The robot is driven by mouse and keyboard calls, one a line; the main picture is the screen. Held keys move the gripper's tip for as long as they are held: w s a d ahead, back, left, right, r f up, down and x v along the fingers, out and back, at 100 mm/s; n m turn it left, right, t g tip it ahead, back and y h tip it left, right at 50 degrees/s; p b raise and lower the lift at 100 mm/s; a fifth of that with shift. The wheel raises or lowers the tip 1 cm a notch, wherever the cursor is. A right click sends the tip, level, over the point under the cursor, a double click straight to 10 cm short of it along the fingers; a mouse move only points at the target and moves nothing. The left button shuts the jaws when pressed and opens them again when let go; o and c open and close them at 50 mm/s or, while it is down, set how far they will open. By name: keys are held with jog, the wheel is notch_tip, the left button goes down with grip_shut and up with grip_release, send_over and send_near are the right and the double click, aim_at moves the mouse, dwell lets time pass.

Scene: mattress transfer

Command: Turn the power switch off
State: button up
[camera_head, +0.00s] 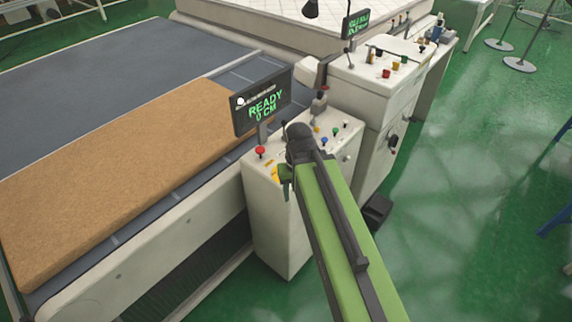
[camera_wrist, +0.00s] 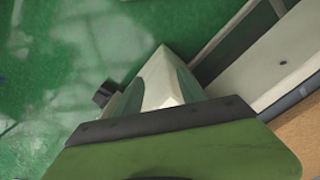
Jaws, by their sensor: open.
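The near white control cabinet (camera_head: 275,222) stands beside the conveyor table, with a red knob (camera_head: 260,150) and several coloured buttons on its sloped top. A small round fitting (camera_head: 347,158) shows on its right side. A dark rotary-looking switch (camera_head: 393,142) is on the side of the farther cabinet (camera_head: 375,100). I cannot tell which control is the power switch. My green arm reaches over the near cabinet and hides part of its panel. My gripper (camera_head: 285,180) is open and empty at the panel's front edge; contact is unclear. The wrist view shows its green body above a white cabinet corner (camera_wrist: 165,85).
A display (camera_head: 264,102) reading READY 0 CM rises above the near panel. A brown mattress slab (camera_head: 120,175) lies on the grey conveyor at left. A black box (camera_head: 376,212) sits on the floor by the cabinets. The green floor at right is largely clear.

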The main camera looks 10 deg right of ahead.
jog(key=shift+o, duration=0.6)
jog(key=w+r+m+p, duration=0.1)
jog(key=w+r+p, duration=1.3)
jog(key=shift+w+a+r+m, duration=0.3)
jog(key=shift+a+r, duration=0.05)
jog(key=shift+r, duration=0.05)
notch_tip(320, 180, down, 18)
jog(key=b, duration=1.8)
jog(key=shift+r, duration=0.1)
